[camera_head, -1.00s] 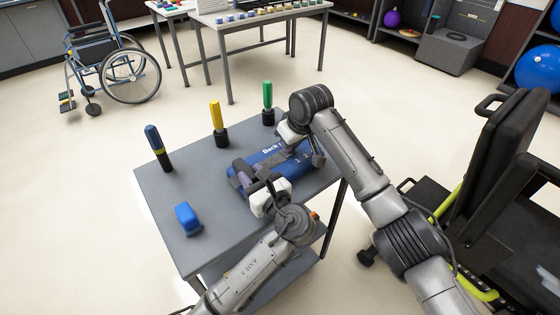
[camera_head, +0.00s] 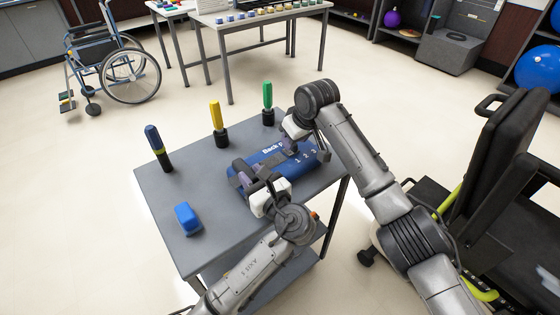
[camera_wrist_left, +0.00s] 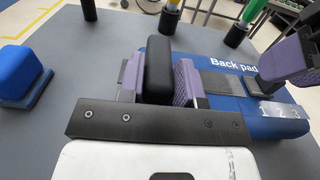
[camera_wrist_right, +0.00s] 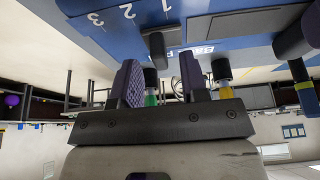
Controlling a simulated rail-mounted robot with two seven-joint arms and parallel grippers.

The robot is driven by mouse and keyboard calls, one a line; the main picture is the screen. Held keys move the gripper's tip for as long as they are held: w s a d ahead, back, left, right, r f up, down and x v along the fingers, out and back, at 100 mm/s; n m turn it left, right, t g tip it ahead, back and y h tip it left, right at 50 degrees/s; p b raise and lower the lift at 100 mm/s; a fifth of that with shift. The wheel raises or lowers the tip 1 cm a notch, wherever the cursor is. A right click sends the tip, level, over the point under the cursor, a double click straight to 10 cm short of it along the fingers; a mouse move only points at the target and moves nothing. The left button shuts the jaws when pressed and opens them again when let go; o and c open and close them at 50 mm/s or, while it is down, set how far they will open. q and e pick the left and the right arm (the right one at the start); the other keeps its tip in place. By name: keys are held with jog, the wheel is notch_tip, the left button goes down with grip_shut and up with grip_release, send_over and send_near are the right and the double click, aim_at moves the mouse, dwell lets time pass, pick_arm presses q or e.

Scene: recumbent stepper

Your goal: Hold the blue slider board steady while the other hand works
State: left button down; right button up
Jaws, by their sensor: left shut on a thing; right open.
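The blue slider board (camera_head: 262,160) lies on the grey cart, lettered "Back pad" and numbered 1, 2, 3. It also shows in the left wrist view (camera_wrist_left: 222,64). My left gripper (camera_wrist_left: 158,80) is shut on the black upright grip (camera_wrist_left: 158,65) at the board's left end. My right gripper (camera_head: 298,146) is open over the board's far side, near the numbers. In the right wrist view, which is upside down, a dark slider knob (camera_wrist_right: 157,50) shows beyond and between my right fingers (camera_wrist_right: 160,85). I cannot tell whether they touch it.
The grey cart top (camera_head: 165,195) also holds a blue block (camera_head: 187,218) and three upright handles: blue (camera_head: 156,143), yellow (camera_head: 217,118) and green (camera_head: 267,98). A black padded seat machine (camera_head: 500,170) stands at right.

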jog(key=shift+v, duration=2.3)
jog(key=shift+r, duration=0.1)
jog(key=v, duration=1.2)
jog(key=shift+w, duration=0.1)
pick_arm(q)
jog(key=c, duration=0.7)
grip_release()
jog(key=shift+c, duration=0.2)
